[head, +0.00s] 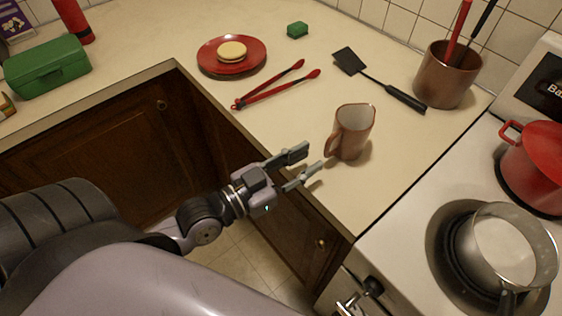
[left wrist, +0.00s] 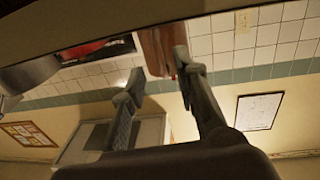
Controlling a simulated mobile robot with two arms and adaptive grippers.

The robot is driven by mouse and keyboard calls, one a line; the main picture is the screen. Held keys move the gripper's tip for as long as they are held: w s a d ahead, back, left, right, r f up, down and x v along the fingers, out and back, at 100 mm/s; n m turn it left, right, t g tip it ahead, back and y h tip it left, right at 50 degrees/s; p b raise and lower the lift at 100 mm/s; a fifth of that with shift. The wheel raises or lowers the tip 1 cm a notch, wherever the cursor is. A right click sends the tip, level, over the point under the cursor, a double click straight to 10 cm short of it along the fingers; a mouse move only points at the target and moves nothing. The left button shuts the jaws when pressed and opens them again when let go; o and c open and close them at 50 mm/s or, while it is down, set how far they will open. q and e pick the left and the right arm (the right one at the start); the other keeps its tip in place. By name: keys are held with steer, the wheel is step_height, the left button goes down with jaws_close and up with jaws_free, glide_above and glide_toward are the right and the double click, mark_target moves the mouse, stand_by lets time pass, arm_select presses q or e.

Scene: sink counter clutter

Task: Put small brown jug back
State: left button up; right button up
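The small brown jug (head: 352,133) stands on the counter near its front edge, with its open mouth up and its handle on the lower left side, facing my left gripper. My left gripper (head: 314,156) is open and empty, just left of the jug, with its fingertips close to the handle. Any contact is hard to tell. In the left wrist view, a brown surface that looks like the jug (left wrist: 160,47) shows beyond the open fingers (left wrist: 163,76). My right gripper is not in view.
Red tongs (head: 275,86), a black spatula (head: 380,82), a red plate (head: 232,56) and a green sponge (head: 297,30) lie behind. A utensil crock (head: 446,77) stands at back right. The stove at right holds a red pot (head: 540,160) and a steel pan (head: 505,250).

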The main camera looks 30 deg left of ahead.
arm_select(q)
steer(key=v, duration=0.6)
steer(key=shift+b, duration=0.45)
steer(key=w+a+f+n+g+y, duration=0.15)
steer(key=a+f, duration=0.25)
steer(key=f, duration=0.6)
steer(key=a+f+g+y, duration=0.1)
steer(key=a+f+y, duration=0.2)
steer(key=f, duration=0.8)
steer(key=s+a+f+n+g+y, duration=0.1)
steer(key=s+a+f+g, duration=0.15)
steer(key=f, duration=0.75)
steer(key=s+a+f+n+g+y, duration=0.1)
steer(key=s+a+f+g+y, duration=0.15)
steer(key=f, duration=0.75)
steer(key=s+d+f+g, duration=0.3)
steer(key=s+f+g, duration=0.1)
steer(key=s+f, duration=0.6)
steer(key=s+d+f+g, duration=0.4)
steer(key=s+f, duration=0.6)
steer(key=s, duration=0.3)
steer(key=shift+f+m, duration=0.35)
